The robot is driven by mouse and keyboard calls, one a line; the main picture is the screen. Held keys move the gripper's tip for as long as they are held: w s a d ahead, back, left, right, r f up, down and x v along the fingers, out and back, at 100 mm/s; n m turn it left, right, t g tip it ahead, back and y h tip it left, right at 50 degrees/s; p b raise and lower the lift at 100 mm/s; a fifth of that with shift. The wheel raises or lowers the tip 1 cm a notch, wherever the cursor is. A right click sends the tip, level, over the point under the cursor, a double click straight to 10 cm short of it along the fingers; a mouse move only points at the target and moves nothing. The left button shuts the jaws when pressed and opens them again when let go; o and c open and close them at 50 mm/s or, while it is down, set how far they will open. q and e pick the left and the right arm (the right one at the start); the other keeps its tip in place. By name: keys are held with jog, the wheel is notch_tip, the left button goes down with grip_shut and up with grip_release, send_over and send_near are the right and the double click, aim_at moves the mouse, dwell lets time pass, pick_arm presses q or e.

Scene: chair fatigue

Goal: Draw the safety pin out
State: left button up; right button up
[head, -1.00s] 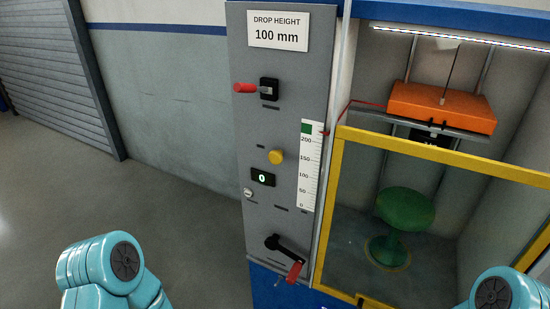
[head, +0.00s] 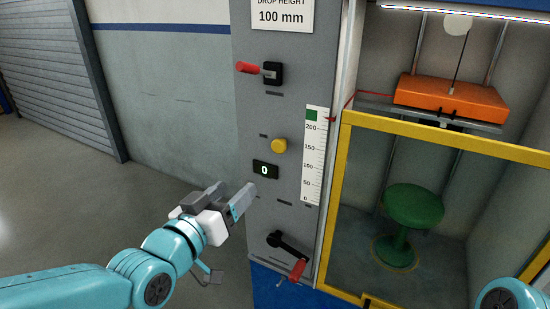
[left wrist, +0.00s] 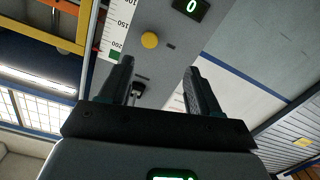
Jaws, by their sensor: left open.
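A red-handled pin (head: 248,68) sticks out to the left from a black block (head: 272,74) high on the grey control panel (head: 285,110); I take it for the safety pin. My left gripper (head: 228,197) is open and empty. It is in front of the panel's lower left side, well below the pin and apart from it. In the left wrist view the open fingers (left wrist: 158,66) frame the panel, with a dark fitting (left wrist: 138,90) between them partly hidden by the gripper body. Of my right arm only a teal link shows at the lower right.
The panel also carries a yellow button (head: 279,145), a display reading 0 (head: 265,170), a height scale (head: 314,150) and a red-handled crank (head: 297,270). Right of it, a yellow-framed guard (head: 440,138) encloses a green stool (head: 413,206) under an orange weight (head: 450,97). Floor on the left is clear.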

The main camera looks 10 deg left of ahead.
pick_arm(q)
jog(key=r, duration=0.2)
jog(key=p, duration=0.3)
send_near(277, 147)
jog(key=shift+t+h, duration=0.3)
jog(key=x, duration=0.9)
jog(key=shift+a+f, duration=0.1)
jog(key=shift+f, duration=0.25)
pick_arm(e)
notch_tip(277, 147, up, 3)
pick_arm(q)
jog(key=shift+c, duration=0.4)
